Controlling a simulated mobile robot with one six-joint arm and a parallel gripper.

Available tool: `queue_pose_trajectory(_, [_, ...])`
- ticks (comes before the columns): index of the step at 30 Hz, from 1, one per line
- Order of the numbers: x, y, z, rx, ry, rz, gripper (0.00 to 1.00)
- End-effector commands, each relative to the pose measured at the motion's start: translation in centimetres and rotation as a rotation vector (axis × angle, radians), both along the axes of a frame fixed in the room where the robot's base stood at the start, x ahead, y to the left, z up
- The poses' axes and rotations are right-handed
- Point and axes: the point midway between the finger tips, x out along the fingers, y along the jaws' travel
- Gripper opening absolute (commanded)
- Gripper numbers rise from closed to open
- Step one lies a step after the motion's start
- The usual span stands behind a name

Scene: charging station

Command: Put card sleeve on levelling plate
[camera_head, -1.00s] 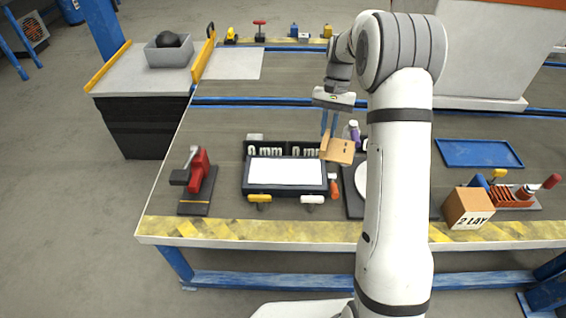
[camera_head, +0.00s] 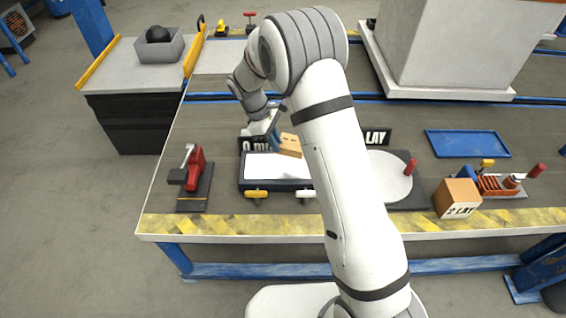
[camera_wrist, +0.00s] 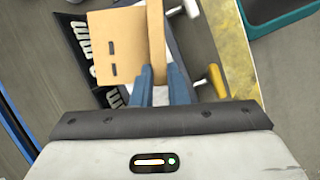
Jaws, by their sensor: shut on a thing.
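The card sleeve, a tan cardboard piece (camera_head: 291,146), is held by my gripper (camera_head: 276,143), whose blue fingers are shut on it. In the wrist view the sleeve (camera_wrist: 118,46) fills the upper middle, with its edge between the fingertips (camera_wrist: 160,80). The levelling plate (camera_head: 262,166) is a white rectangle in a dark frame with a yellow and a white knob at its front. The sleeve appears over the plate's back right part, tilted; I cannot tell its gap to the plate. My arm hides the plate's right end.
A black "0 mm" sign (camera_head: 256,145) stands behind the plate. A red clamp (camera_head: 196,168) is to the left. A round white disc (camera_head: 388,177), a cardboard box (camera_head: 457,198) and a blue tray (camera_head: 466,144) are to the right.

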Motion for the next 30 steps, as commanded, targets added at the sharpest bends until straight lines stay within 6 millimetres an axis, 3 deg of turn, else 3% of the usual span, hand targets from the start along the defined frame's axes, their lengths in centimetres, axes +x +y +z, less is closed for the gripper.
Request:
queue_pose_trajectory(3, [-0.6, 2.2, -0.4, 0.000, 0.001, 0.223, 0.00])
queue_pose_trajectory(6, [-0.8, 2.9, -1.1, 0.000, 0.002, 0.307, 0.00])
queue_pose_trajectory(15, [-0.8, 2.9, -6.3, 0.001, 0.004, 0.320, 0.00])
queue_pose_trajectory(26, [-0.8, 3.0, -10.5, 0.001, 0.002, 0.318, 0.00])
queue_pose_trajectory(30, [-0.7, 3.0, -10.8, 0.002, 0.000, 0.317, 0.00])
